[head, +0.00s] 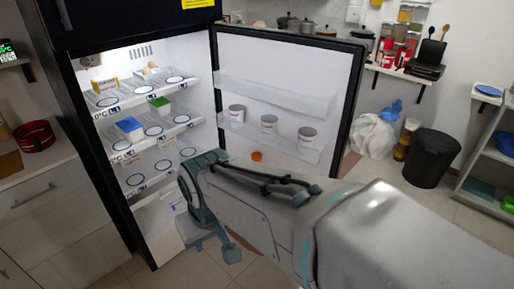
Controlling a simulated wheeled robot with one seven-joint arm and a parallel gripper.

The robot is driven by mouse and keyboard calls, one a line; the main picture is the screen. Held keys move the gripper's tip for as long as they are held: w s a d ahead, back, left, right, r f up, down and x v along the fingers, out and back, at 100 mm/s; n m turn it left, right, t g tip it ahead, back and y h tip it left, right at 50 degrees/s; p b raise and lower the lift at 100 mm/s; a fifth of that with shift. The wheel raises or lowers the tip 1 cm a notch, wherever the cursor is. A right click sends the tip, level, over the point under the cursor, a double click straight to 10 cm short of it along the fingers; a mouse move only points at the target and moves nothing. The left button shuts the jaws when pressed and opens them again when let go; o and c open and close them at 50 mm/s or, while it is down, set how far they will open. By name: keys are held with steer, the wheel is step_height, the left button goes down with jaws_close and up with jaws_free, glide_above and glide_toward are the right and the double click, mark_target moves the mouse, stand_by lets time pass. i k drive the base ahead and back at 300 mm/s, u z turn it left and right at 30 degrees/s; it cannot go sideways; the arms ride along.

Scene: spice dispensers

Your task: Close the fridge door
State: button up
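The fridge door (288,85) stands wide open, swung out to the right of the fridge, with its white inner side facing me. The fridge (133,52) is dark outside and lit inside. My gripper (208,242) is in front of the fridge opening, low, near the lower shelves. It is left of the door and looks apart from it. My arm hides the door's lower part. I cannot tell how far apart the fingers are; no held object shows.
Door racks (272,98) hold several cans. Shelves hold a blue-topped box (130,127) and a green-topped box (160,104). A cabinet (50,215) stands left. A white bag (371,136) and a black bin (431,158) stand right of the door. Tiled floor shows between.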

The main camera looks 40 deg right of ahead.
mark_target(302, 79)
steer(key=z, duration=2.7)
steer(key=i, duration=3.6)
steer(key=u, duration=4.05)
